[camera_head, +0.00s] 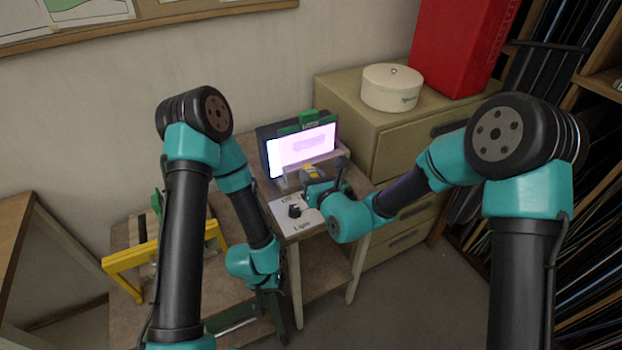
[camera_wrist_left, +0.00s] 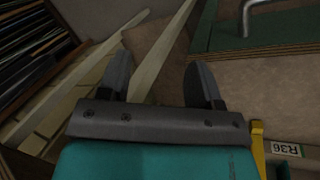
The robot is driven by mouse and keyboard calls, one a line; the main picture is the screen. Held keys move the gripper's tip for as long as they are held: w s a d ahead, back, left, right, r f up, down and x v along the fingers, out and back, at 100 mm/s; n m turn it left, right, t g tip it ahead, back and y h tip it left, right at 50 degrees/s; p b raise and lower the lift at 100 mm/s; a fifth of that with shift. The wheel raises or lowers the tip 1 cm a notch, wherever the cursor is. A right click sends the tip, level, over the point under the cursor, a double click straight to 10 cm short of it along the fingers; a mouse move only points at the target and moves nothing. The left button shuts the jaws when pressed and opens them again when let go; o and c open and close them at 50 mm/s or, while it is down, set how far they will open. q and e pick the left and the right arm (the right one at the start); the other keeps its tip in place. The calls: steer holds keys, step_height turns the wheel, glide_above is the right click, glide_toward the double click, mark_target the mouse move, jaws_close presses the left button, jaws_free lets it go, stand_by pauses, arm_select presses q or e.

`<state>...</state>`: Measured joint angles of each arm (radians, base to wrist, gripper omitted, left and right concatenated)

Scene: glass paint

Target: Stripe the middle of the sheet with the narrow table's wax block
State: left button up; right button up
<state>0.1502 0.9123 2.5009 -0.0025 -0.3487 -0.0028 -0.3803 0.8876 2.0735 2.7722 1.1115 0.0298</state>
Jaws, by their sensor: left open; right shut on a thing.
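The sheet (camera_head: 290,158) is a bright, pale lilac upright panel in a dark frame on the narrow table (camera_head: 290,228). A fainter purple patch shows across its upper middle. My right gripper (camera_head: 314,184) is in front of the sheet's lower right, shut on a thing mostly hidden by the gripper. A small grey and yellow piece (camera_head: 308,171) shows at its tips; I cannot tell for sure whether this is the wax block or whether it touches the sheet. My left gripper (camera_head: 268,298) is low beside the narrow table; in the left wrist view (camera_wrist_left: 158,82) it is open and empty.
A green clip (camera_head: 307,120) tops the panel. A yellow bar (camera_head: 145,262) stands on the lower left table. Drawers with a round white box (camera_head: 391,88) stand right.

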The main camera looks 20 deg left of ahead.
mark_target(315, 143)
steer(key=shift+r+g, duration=0.3)
steer(key=shift+r, duration=0.1)
steer(key=shift+a, duration=0.1)
steer(key=shift+r+x, duration=0.15)
steer(key=shift+x, duration=1.6)
steer(key=shift+r+x, duration=0.15)
steer(key=shift+x, duration=1.55)
steer(key=shift+w+a, duration=0.55)
steer(key=shift+w, duration=0.35)
steer(key=shift+d, duration=0.1)
steer(key=shift+w+d, duration=1.2)
steer(key=shift+d, duration=0.2)
steer(key=shift+w+d, duration=1.3)
steer(key=shift+w, duration=0.05)
